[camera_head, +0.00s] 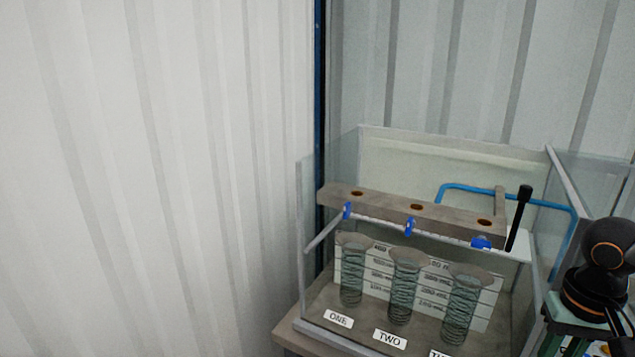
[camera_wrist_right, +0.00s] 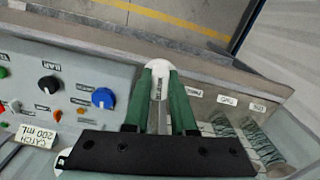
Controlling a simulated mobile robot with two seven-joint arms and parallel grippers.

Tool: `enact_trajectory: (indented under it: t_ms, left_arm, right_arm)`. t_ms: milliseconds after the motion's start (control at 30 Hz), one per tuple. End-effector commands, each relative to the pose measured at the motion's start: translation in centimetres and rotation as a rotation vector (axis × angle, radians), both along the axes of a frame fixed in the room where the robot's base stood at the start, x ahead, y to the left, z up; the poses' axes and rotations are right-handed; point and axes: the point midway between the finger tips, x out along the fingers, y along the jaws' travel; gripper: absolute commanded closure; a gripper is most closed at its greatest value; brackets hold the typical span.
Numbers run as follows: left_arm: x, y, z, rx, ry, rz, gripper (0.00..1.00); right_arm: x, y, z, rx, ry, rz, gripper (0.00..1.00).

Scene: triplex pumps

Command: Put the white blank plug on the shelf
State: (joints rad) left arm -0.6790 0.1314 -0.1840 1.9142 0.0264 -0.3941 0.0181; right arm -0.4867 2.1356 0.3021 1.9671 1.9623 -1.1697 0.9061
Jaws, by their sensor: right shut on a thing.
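A white piece (camera_wrist_right: 157,78), taken as the white blank plug, sits between the green fingers of my right gripper (camera_wrist_right: 162,85) in the right wrist view. The gripper is shut on it. Its lettering is too small to read, and the fingers and black palm hide part of it. In the head view part of my right arm shows at the right edge; the held piece cannot be made out there. My left gripper is in neither view. A grey-brown ledge with three round holes (camera_head: 385,203) spans the clear tank; I cannot tell whether it is the shelf.
The glass-walled tank (camera_head: 455,146) holds several coiled columns (camera_head: 404,288) with labels ONE and TWO (camera_head: 390,338). Blue taps (camera_head: 409,227), a black lever (camera_head: 519,215) and blue tubing (camera_head: 505,190) stand near the ledge. A control panel with knobs (camera_wrist_right: 50,86) lies left in the wrist view.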

Motion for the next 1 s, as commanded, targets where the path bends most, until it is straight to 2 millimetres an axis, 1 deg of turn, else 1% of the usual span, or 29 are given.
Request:
enact_trajectory:
  t_ms: [33,100,200,300,400,567,733,1000]
  left_arm:
    - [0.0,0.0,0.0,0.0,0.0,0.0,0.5]
    - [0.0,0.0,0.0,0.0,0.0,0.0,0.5]
    - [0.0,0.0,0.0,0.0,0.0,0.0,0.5]
    - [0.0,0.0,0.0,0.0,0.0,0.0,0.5]
    - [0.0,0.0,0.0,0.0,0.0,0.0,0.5]
    - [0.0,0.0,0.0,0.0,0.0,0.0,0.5]
    - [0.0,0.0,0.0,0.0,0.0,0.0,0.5]
    - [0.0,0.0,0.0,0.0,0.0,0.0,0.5]
  right_arm:
    - [-0.5,-1.4,0.2,0.008,-0.007,-0.044,1.0]
    - [-1.3,-3.0,0.1,0.007,-0.006,-0.093,1.0]
    - [-2.5,-4.5,-0.6,0.009,-0.004,-0.151,1.0]
    - [-3.6,-5.3,-1.6,0.009,-0.003,-0.192,1.0]
    - [-4.2,-5.4,-2.6,0.007,-0.002,-0.213,1.0]
    - [-4.7,-5.1,-3.6,0.005,0.001,-0.224,1.0]
    - [-4.8,-5.2,-3.6,0.004,-0.004,-0.228,1.0]
    - [-4.9,-4.8,-4.0,-0.005,-0.001,-0.222,1.0]
